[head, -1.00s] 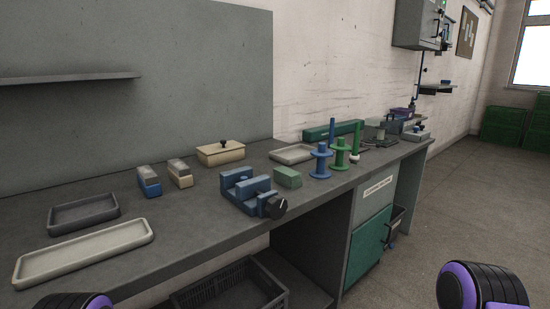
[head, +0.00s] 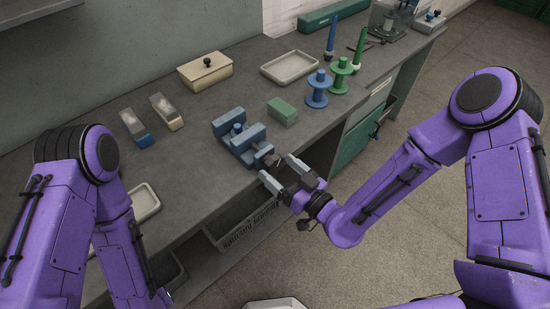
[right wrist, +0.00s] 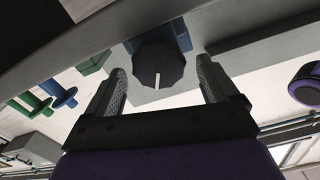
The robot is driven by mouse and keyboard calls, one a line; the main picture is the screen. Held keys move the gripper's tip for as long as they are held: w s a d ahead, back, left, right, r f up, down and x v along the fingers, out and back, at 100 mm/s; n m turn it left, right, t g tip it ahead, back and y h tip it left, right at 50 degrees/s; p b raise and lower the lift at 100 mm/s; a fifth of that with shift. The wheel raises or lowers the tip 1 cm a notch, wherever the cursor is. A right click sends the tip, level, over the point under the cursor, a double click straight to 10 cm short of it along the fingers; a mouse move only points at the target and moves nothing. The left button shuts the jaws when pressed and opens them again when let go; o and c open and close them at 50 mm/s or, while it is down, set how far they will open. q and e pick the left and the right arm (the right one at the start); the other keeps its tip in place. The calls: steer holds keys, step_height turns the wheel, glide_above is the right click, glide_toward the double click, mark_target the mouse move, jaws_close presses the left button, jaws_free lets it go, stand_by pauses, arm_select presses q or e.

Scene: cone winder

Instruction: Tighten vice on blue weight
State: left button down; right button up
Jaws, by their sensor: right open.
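The blue vice (head: 251,134) sits at the front edge of the grey bench in the head view. A small blue knobbed piece (head: 237,128), apparently the blue weight, is between its jaws; whether the jaws touch it I cannot tell. The vice's dark knob (right wrist: 158,65), with a white mark, faces me in the right wrist view. My right gripper (head: 283,172) is open in front of the knob, with one finger on either side of it in the wrist picture; I see no grip on it. My left arm shows at the left, its gripper out of frame.
A green block (head: 282,111) stands right of the vice, and blue and green spools (head: 318,90) beyond it. Two small brushes or blocks (head: 137,128) lie to the left. A lidded box (head: 205,71) and a pale tray (head: 290,67) are behind. A crate (head: 240,225) is under the bench.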

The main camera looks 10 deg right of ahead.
steer(key=shift+x, duration=0.8)
steer(key=shift+w+a, duration=0.2)
steer(key=shift+w, duration=0.1)
steer(key=c, duration=1)
steer(key=shift+o, duration=0.2)
steer(key=shift+f+m+b, duration=0.25)
steer(key=shift+m+b, duration=0.35)
steer(key=shift+m, duration=0.4)
steer(key=shift+r+m+b, duration=0.15)
steer(key=shift+m+b, duration=0.2)
steer(key=shift+m, duration=0.75)
